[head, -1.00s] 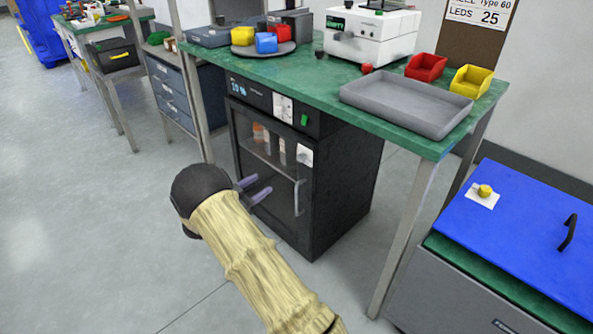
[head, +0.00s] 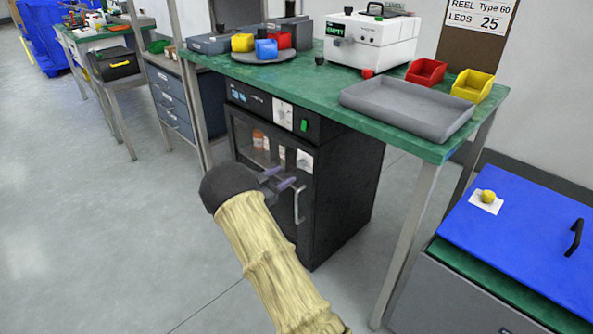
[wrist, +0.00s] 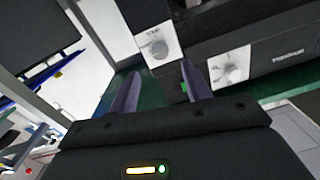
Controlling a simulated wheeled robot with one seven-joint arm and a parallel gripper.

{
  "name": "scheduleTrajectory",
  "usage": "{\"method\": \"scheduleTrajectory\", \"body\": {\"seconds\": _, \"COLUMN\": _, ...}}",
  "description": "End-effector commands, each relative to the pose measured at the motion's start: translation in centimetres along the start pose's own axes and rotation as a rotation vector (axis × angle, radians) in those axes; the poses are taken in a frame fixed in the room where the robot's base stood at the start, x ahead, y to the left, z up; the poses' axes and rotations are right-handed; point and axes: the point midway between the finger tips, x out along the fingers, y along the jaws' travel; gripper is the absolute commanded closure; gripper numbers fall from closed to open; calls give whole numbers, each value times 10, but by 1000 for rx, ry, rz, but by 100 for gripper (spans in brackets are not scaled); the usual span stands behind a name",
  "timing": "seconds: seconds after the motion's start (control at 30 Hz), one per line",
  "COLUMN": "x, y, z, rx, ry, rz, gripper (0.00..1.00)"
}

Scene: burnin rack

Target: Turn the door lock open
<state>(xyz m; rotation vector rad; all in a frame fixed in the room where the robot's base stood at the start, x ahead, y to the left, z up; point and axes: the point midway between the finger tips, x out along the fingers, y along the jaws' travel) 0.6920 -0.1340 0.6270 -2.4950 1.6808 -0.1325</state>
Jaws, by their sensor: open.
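The door lock (head: 304,160) is a knob on a white plate, at the upper right of the black cabinet's glass door (head: 262,165). The lock also shows in the wrist view (wrist: 157,47), just beyond and between my fingertips. My gripper (head: 280,179) is open and empty, in front of the door and a little left of and below the lock in the head view. Its two purple fingers also show in the wrist view (wrist: 160,72). I see no contact with the lock. The door looks shut.
A vertical door handle (head: 298,203) is below the lock. Above the door, the control panel has a dial (head: 283,114) and a green switch (head: 304,125). The green bench (head: 300,86) overhangs the cabinet, with its leg (head: 410,240) at right. Floor at left is clear.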

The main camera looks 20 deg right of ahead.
Motion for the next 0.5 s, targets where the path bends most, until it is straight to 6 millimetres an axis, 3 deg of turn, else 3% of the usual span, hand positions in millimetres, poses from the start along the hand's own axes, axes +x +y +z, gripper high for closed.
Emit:
{"method": "scheduleTrajectory", "body": {"seconds": 0.3, "x": 56, "y": 1, "z": 2, "rx": 3, "ry": 1, "rz": 1, "gripper": 52}}
{"method": "scheduleTrajectory", "body": {"seconds": 0.5, "x": 74, "y": 0, "z": 1, "rx": 1, "ry": 0, "rz": 0, "gripper": 52}}
